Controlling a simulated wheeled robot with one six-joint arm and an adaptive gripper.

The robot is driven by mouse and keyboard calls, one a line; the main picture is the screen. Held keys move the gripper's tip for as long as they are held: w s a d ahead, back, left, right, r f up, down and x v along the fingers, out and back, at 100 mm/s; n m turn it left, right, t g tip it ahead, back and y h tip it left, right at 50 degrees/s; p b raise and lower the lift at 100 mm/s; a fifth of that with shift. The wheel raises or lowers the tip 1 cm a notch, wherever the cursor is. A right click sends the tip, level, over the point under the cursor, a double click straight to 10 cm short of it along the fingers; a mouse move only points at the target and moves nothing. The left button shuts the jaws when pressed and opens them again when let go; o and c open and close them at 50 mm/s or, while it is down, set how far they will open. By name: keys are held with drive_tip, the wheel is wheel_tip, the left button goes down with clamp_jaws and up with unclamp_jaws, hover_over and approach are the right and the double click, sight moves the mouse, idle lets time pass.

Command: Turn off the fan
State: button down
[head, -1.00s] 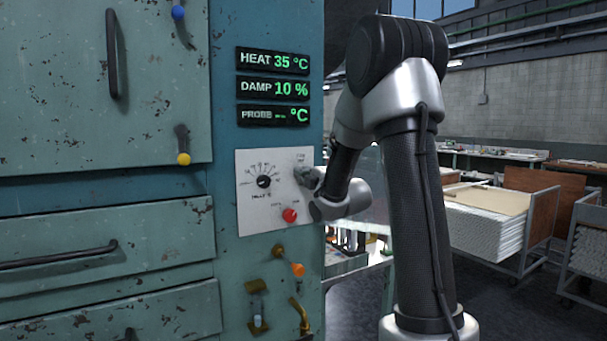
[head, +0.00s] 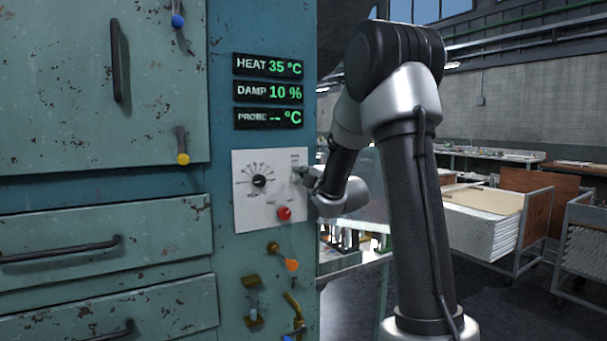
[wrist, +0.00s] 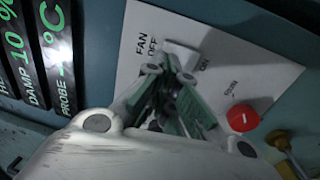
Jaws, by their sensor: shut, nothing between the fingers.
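The white control panel (head: 243,215) is on the right part of the blue cabinet front. In the wrist view, a panel label reads FAN with OFF (wrist: 146,40) below it, and an ON mark is to the right. A pale, blurred switch piece (wrist: 182,54) lies between these marks, right at my fingertips. My gripper (head: 299,174) is shut and empty, with its tips at the panel's upper right; it also shows in the wrist view (wrist: 170,78). The fingers partly hide the switch. I cannot tell its position, or whether the fingers touch it.
Readouts (head: 268,92) are above; an orange-tipped lever (head: 290,265) is below. Right of the cabinet stands a cart with stacked sheets (head: 490,222).

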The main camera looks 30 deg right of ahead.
drive_tip(key=s+r, duration=0.1)
drive_tip(key=s, duration=0.9)
drive_tip(key=shift+d+r, duration=0.15)
